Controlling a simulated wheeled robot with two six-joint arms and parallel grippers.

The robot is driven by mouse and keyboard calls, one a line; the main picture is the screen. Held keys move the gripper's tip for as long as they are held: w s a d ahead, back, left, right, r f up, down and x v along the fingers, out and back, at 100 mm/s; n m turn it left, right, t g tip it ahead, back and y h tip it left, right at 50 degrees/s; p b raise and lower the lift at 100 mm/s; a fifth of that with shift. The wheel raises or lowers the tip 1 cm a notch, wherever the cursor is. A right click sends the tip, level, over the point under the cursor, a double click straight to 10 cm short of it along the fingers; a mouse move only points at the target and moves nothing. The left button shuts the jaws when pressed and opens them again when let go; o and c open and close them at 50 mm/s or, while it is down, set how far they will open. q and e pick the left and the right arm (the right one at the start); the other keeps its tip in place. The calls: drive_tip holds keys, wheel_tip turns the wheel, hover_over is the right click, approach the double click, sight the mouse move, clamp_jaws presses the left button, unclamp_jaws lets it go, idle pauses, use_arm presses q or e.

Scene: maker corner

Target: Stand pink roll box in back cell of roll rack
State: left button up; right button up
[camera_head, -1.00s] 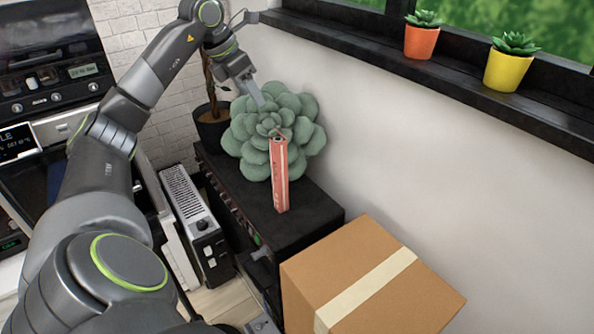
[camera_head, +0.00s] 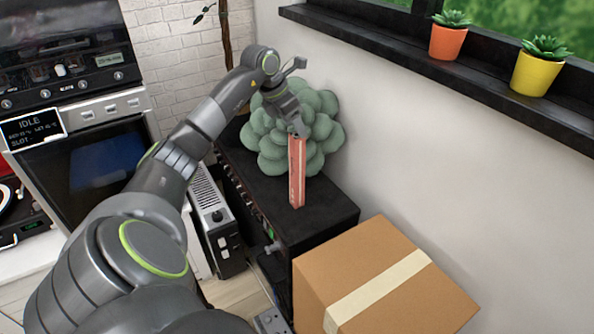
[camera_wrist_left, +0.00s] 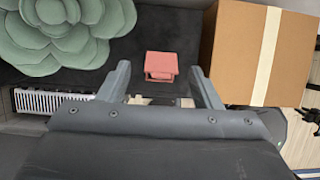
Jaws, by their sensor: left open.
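The pink roll box (camera_head: 297,172) stands upright, tall and narrow, on a black cabinet top. In the left wrist view its pink top (camera_wrist_left: 160,65) shows ahead, between the lines of the two fingers. My left gripper (camera_head: 298,128) is at the upper end of the box in the head view. In the wrist view the left gripper (camera_wrist_left: 163,80) is open, its fingers on either side of the box with gaps. I cannot make out the roll rack. My right gripper is not in view.
A big green succulent (camera_head: 272,135) stands right behind the box. A cardboard carton (camera_head: 345,265) sits at the front right, and the black cabinet (camera_head: 325,212) has bare top between. A heater (camera_head: 215,225) stands left of the cabinet. A window sill (camera_head: 480,85) runs above.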

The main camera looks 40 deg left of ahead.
use_arm(q)
drive_tip(key=x, duration=0.4)
drive_tip(key=shift+w+d+r, duration=0.1)
drive_tip(key=shift+w, duration=0.1)
clamp_jaws()
